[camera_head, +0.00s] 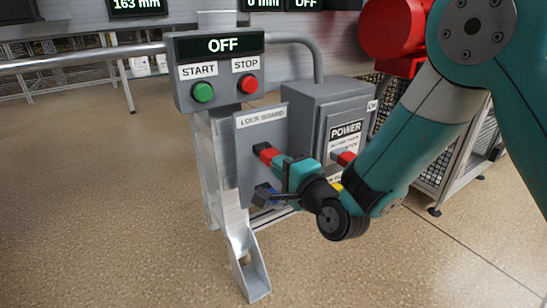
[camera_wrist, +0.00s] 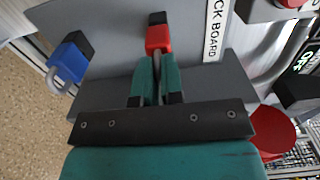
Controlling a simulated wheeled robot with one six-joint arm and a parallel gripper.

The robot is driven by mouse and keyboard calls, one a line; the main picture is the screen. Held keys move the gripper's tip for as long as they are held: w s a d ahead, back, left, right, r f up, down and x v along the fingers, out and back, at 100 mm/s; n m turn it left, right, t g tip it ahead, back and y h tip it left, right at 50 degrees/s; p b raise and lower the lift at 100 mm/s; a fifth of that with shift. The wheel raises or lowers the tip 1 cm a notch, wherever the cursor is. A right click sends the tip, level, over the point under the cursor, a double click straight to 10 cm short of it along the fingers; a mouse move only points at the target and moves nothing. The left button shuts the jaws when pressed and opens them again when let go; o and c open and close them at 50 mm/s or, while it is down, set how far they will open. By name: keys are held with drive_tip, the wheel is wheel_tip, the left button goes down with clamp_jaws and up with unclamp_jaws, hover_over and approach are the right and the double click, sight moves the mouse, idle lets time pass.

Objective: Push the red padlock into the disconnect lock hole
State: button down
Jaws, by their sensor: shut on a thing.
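The red padlock (camera_head: 265,152) has a black end and a grey shackle. It is at the front of the grey lock board (camera_head: 247,138), and whether it still touches the board I cannot tell. My gripper (camera_head: 281,164) is shut on it. In the wrist view the red padlock (camera_wrist: 158,38) lies just beyond the fingertips of my gripper (camera_wrist: 156,64), with its shackle between them. The disconnect box (camera_head: 337,103) stands to the right, with a "POWER" label and a red handle (camera_head: 345,158). My arm covers its lower part, and I cannot make out the lock hole.
A blue padlock (camera_wrist: 68,58) with a black end is on the lock board, left of my gripper; it also shows in the head view (camera_head: 264,194). Above stands a START/STOP box (camera_head: 221,73) reading OFF. A metal post (camera_head: 216,165) carries these. Open floor lies left.

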drive_tip(key=c, duration=1.8)
unclamp_jaws()
drive_tip(key=shift+s+d+b, duration=0.25)
drive_tip(key=shift+s+b, duration=0.05)
drive_tip(key=shift+b, duration=0.1)
clamp_jaws()
drive_tip(key=shift+b+v, duration=1.35)
drive_tip(key=shift+b, duration=0.15)
